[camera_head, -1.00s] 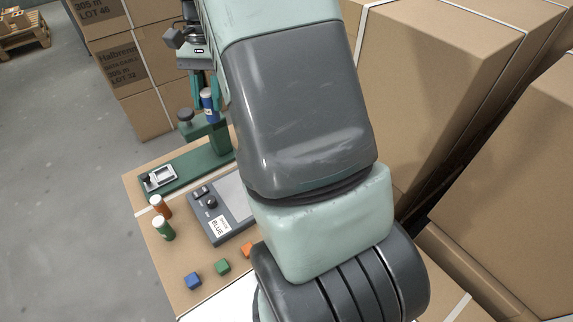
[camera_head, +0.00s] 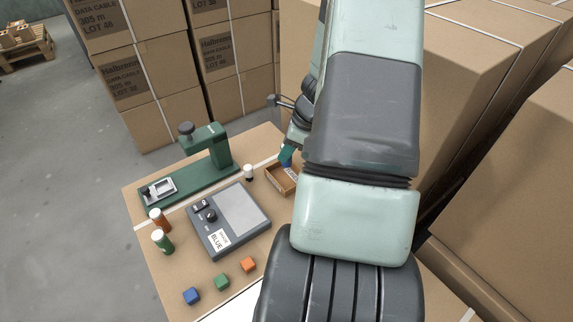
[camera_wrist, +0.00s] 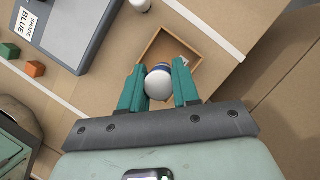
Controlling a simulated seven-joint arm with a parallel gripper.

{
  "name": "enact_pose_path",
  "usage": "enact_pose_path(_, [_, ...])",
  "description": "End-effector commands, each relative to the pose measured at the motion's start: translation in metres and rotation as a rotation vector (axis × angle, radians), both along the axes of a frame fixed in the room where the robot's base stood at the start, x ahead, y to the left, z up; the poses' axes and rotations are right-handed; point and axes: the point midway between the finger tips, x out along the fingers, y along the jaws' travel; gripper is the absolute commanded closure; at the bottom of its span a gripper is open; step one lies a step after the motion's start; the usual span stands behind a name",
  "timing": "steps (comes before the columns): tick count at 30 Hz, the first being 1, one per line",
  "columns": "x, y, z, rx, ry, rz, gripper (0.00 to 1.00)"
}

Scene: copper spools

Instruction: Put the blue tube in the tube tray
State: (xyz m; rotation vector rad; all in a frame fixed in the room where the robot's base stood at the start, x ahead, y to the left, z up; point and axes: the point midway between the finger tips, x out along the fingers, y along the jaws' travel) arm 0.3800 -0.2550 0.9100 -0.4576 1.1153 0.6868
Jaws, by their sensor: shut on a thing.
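The blue tube (camera_wrist: 161,66) is between the teal fingers of my gripper (camera_wrist: 159,84); its white cap faces the wrist camera. My gripper is shut on it. In the head view the gripper (camera_head: 286,155) is at the tray's far right side, partly hidden by my arm, with a bit of blue showing below it. The tube tray, an open wooden box (camera_head: 272,183), stands on the bench. In the wrist view the tray (camera_wrist: 154,42) lies just beyond the fingertips, with the tube's far end over or in its near part; I cannot tell its height.
A grey device (camera_head: 220,235) labelled BLUE lies left of the tray. A small white-capped tube (camera_head: 249,173) stands beside the tray. A green press (camera_head: 195,177), an orange tube (camera_head: 160,222), a green tube (camera_head: 163,244) and small blue, green and orange cubes (camera_head: 222,282) are farther left.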

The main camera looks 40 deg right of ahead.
Motion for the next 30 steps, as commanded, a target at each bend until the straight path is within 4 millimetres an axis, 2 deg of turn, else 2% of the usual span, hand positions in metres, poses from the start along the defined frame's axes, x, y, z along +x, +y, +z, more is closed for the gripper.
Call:
enact_pose_path(12, [0.0,0.0,-0.049,0.001,0.0,0.003,1.0])
enact_pose_path(30, [0.0,0.0,-0.06,-0.001,-0.001,0.005,1.0])
